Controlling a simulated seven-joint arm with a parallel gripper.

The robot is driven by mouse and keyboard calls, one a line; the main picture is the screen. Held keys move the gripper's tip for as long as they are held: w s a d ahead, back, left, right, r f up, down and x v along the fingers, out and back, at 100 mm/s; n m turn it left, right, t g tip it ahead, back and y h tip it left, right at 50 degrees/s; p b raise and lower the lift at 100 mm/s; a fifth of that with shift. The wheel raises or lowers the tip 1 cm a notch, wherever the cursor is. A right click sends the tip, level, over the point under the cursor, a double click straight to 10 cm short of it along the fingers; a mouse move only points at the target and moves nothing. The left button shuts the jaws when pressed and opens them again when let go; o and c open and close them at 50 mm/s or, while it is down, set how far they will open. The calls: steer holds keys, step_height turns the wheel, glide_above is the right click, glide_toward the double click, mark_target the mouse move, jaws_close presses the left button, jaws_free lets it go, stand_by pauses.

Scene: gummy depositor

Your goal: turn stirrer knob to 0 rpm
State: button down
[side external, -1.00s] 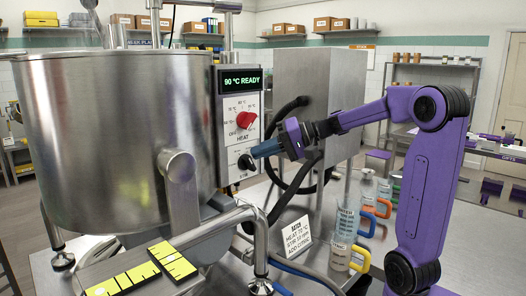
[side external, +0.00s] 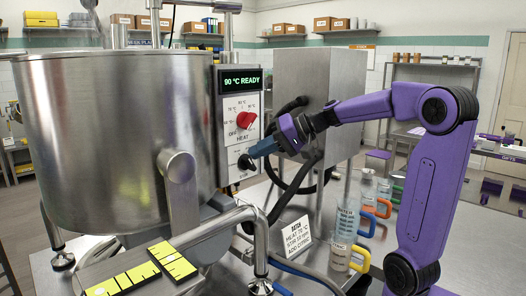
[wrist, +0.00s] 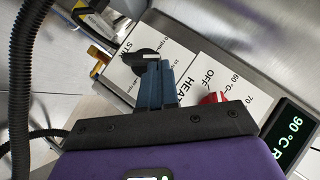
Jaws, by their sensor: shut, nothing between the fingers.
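The stirrer knob (side external: 246,162) is a small black knob with a pale mark, low on the control panel (side external: 238,185) of the steel kettle. Nothing shows between the fingers.
A red heat knob (side external: 245,120) sits just above the stirrer knob, under a display (side external: 240,80) reading 90 °C READY. The steel kettle (side external: 110,140) fills the left. Jugs with coloured handles (side external: 347,225) and a white card (side external: 297,237) stand below my arm.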

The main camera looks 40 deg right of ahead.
steer(key=a+n+h, duration=0.1)
steer(key=h, duration=0.1)
steer(key=a+n+h, duration=0.1)
steer(key=a+h, duration=0.1)
steer(key=h, duration=0.1)
steer(key=shift+f+n+g, duration=0.1)
steer(key=shift+n+g, duration=0.2)
steer(key=shift+n, duration=0.1)
steer(key=shift+a+f, duration=0.15)
steer(key=shift+a, duration=0.1)
stand_by(0.5)
steer(key=shift+d, duration=0.1)
stand_by(0.4)
steer(key=shift+d+f, duration=0.55)
steer(key=shift+d, duration=0.2)
steer(key=s+a+r, duration=0.1)
steer(key=s+r, duration=0.6)
steer(key=r, duration=0.5)
steer(key=shift+a, duration=0.15)
